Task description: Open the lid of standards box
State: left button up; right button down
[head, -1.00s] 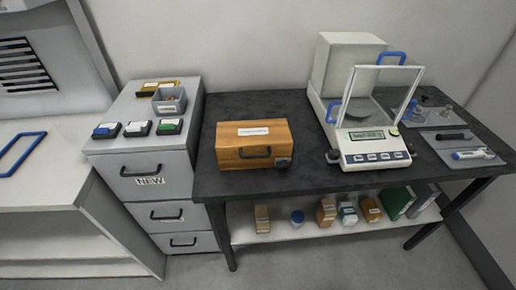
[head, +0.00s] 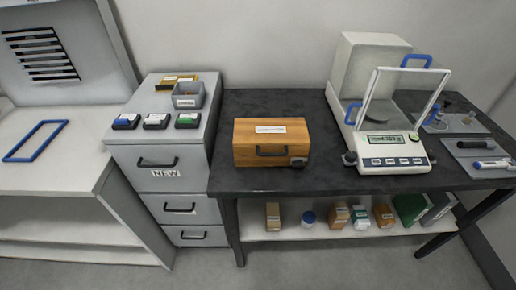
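The standards box (head: 271,142) is a wooden box with a white label on its top and a dark handle on its front. It sits on the dark table (head: 300,180), left of the balance, and its lid is shut. A small dark latch or knob (head: 298,161) shows at its front right corner. Neither of my grippers shows in the head view.
A balance (head: 390,140) with a glass draft shield and blue handles stands right of the box. A grey drawer cabinet (head: 165,159) with small cases and a grey bin (head: 189,95) stands left. Bottles and boxes fill the lower shelf (head: 290,234). Dark tabletop around the box is clear.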

aim_at(270, 137)
jog(key=j+z, duration=0.35)
jog(key=j, duration=0.15)
jog(key=k+j+z, duration=0.1)
jog(key=j+z, duration=0.2)
jog(key=k+j+z, duration=0.1)
jog(key=j+z, duration=0.2)
jog(key=i+l, duration=0.35)
